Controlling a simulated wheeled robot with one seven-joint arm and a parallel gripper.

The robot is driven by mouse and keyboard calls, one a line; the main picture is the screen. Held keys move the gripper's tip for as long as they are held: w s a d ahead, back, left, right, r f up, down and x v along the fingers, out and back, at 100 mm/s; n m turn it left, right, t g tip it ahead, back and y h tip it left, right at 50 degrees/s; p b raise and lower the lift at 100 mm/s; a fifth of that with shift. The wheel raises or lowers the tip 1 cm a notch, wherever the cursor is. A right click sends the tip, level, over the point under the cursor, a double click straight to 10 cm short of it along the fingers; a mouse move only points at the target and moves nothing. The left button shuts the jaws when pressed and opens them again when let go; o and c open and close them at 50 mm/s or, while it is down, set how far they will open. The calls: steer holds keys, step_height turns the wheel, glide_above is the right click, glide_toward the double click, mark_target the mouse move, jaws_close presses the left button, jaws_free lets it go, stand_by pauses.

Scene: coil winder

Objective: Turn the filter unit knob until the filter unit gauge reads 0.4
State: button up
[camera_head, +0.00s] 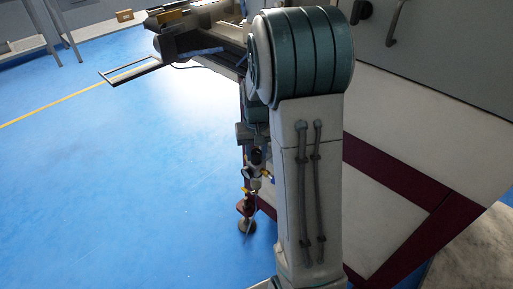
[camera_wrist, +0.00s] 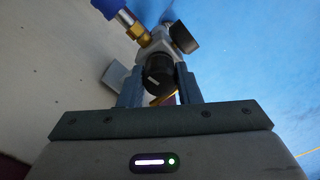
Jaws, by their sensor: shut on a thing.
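In the wrist view the filter unit (camera_wrist: 175,48) is a light grey body beside a pale panel. Its black knob (camera_wrist: 158,73) has a white mark and sits between the two fingers of my gripper (camera_wrist: 160,88), which is shut on it. The filter unit gauge (camera_wrist: 184,38) is a dark round part seen from its side or back, so its reading cannot be seen. A brass fitting (camera_wrist: 139,33) with a blue hose end joins the unit. In the head view the filter unit (camera_head: 256,178) is small, beside my arm.
The pale machine cabinet (camera_head: 425,130) with dark red base beams (camera_head: 395,180) stands right of and behind my arm. A black frame (camera_head: 130,72) juts out at upper left. A machine foot (camera_head: 247,226) rests below the unit. Blue floor at left is open.

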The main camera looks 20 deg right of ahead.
mark_target(256, 151)
steer(key=shift+n+p, duration=0.35)
steer(key=shift+n, duration=0.65)
steer(key=o, duration=1)
steer(key=shift+c, duration=0.2)
steer(key=shift+r, duration=0.1)
step_height(256, 151, up, 14)
steer(key=p, duration=0.4)
steer(key=shift+f, duration=0.2)
